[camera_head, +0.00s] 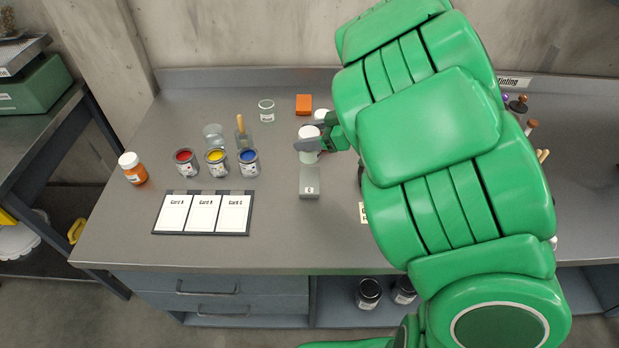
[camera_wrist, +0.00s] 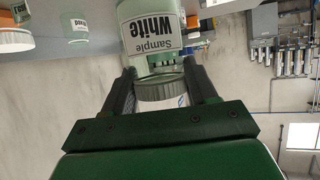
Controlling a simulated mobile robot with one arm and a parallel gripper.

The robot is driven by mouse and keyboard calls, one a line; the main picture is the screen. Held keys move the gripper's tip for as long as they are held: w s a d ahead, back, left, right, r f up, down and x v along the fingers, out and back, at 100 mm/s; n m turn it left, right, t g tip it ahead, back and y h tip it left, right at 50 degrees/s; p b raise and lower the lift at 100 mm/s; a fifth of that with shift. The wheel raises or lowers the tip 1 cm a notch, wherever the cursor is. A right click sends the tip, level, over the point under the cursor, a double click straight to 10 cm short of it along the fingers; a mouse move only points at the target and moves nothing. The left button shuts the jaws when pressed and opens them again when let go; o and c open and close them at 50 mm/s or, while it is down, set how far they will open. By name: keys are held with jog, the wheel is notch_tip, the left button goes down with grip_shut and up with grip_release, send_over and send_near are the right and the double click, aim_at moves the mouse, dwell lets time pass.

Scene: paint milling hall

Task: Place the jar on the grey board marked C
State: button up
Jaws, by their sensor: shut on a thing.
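My gripper (camera_head: 310,144) is shut on a pale green jar with a white lid (camera_head: 308,157). In the wrist view, the jar (camera_wrist: 152,32) shows the label "Sample White", upside down in the picture, between my gripper's fingers (camera_wrist: 163,85). In the head view the jar looks upright, just behind or above a small grey block (camera_head: 310,185). I cannot tell its height over the bench. A dark grey board (camera_head: 202,234) bears white cards, the rightmost marked "Card C" (camera_head: 233,213).
Red (camera_head: 186,162), yellow (camera_head: 216,161) and blue (camera_head: 248,162) paint cans stand left of the jar. An orange jar (camera_head: 132,168) stands far left.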

aim_at(312, 160)
jog(key=shift+s+f, duration=0.2)
jog(key=shift+f, duration=3.85)
jog(key=o, duration=1.1)
jog(key=shift+o, duration=0.2)
jog(key=shift+d+r, duration=0.25)
jog(key=shift+d, duration=0.1)
jog(key=v, duration=1.1)
jog(key=shift+d, duration=0.15)
